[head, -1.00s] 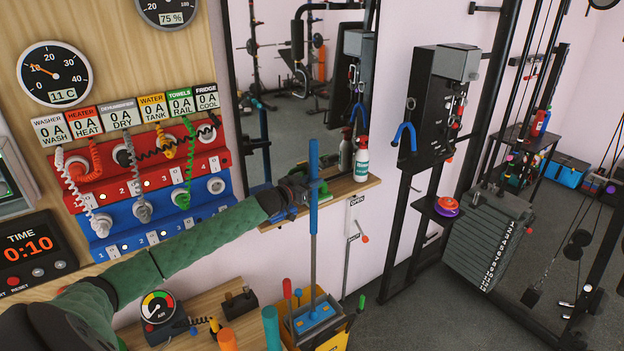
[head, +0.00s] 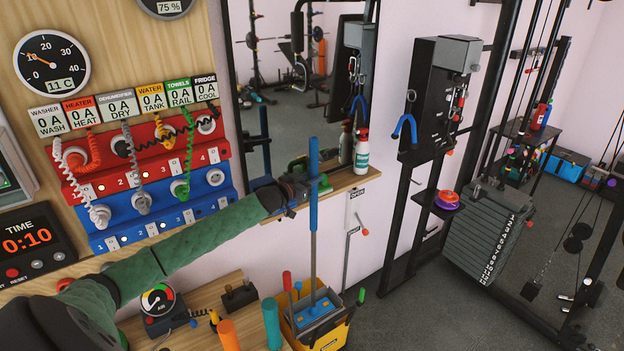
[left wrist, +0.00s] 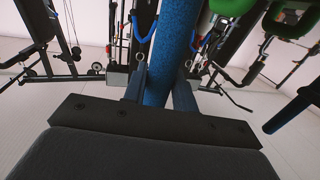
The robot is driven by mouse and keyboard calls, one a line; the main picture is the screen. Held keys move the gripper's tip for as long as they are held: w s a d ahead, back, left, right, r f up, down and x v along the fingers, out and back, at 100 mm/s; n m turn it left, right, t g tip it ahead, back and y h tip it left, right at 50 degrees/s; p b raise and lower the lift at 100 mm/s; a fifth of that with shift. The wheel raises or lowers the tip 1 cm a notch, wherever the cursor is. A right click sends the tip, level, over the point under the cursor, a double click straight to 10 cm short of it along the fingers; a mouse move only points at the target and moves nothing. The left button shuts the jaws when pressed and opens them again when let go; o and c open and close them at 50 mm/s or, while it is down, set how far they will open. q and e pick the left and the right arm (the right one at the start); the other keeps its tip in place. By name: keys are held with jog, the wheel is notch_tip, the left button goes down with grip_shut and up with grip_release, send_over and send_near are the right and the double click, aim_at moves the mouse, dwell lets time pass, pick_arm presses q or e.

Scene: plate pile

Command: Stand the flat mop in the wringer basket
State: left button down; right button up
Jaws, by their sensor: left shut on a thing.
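The flat mop (head: 314,215) stands almost upright in the head view, with a blue upper grip, a grey pole and a blue head low down. Its head (head: 315,309) is at the grey wringer basket (head: 299,327) on the yellow bucket (head: 331,339); I cannot tell if it rests on the bottom. My left gripper (head: 313,188) is shut on the mop's blue grip. In the left wrist view the blue grip (left wrist: 172,50) runs between the two fingers (left wrist: 160,92). My right gripper is not in view.
A wall shelf (head: 340,182) with a white bottle (head: 361,150) and a green item is just behind my left gripper. A bench (head: 200,290) with a gauge, a black block and upright coloured handles lies left of the bucket. Open floor (head: 400,325) is at the right.

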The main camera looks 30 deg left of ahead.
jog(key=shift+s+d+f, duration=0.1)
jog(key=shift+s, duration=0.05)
pick_arm(q)
jog(key=shift+f, duration=0.25)
jog(key=c, duration=1.2)
grip_release()
jog(key=shift+o, duration=0.8)
jog(key=shift+f, duration=0.1)
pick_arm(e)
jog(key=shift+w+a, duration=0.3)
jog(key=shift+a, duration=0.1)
